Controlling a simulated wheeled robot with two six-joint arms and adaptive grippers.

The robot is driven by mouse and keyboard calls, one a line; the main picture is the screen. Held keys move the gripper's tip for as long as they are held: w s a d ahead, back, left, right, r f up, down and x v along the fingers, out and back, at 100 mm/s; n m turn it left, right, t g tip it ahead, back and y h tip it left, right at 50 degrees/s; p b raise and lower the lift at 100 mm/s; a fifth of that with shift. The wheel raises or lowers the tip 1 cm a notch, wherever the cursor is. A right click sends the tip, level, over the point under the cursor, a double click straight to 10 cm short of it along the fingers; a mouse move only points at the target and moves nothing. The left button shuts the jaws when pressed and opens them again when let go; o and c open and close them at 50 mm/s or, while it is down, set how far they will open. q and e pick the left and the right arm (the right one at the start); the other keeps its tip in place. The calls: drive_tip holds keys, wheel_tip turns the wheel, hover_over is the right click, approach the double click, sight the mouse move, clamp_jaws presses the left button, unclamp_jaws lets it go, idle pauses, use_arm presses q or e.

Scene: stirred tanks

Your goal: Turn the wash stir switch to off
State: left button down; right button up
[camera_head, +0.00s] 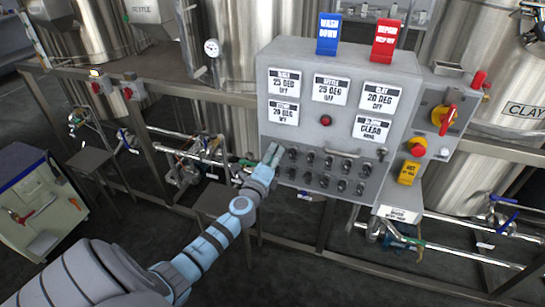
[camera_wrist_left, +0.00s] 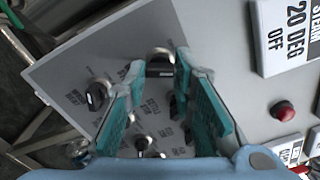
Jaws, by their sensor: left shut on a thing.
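The grey control panel (camera_head: 345,60) carries rows of small dark rotary switches (camera_head: 325,163) on its lower half. My left gripper (camera_head: 271,153) reaches the panel at the left end of these rows. In the left wrist view, the teal-padded fingers are shut on a dark switch knob (camera_wrist_left: 160,64) near the fingertips. Its handle lies crosswise in that picture. The lettering beside the knobs is too small and slanted to tell which one is the wash stir switch. Another knob (camera_wrist_left: 97,95) shows left of the fingers, and some are partly hidden. My right gripper is not in view.
White status cards (camera_head: 330,89) and a red lamp (camera_head: 326,120) sit above the switches. A red-handled isolator (camera_head: 444,117) and a red stop button (camera_head: 418,147) are at the panel's right. Pipes and valves (camera_head: 185,165) run below, with steel tanks (camera_head: 240,40) behind.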

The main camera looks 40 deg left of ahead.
use_arm(q)
drive_tip(key=n+b, duration=0.3)
drive_tip(key=n, duration=0.2)
drive_tip(key=shift+f+n, duration=0.15)
drive_tip(key=shift+n, duration=0.25)
drive_tip(key=n+b, duration=0.2)
drive_tip(key=n, duration=0.3)
idle(0.3)
drive_tip(key=c, duration=1.4)
unclamp_jaws()
drive_tip(key=shift+o, duration=0.2)
drive_tip(key=shift+s, duration=0.1)
drive_tip(key=v, duration=1.2)
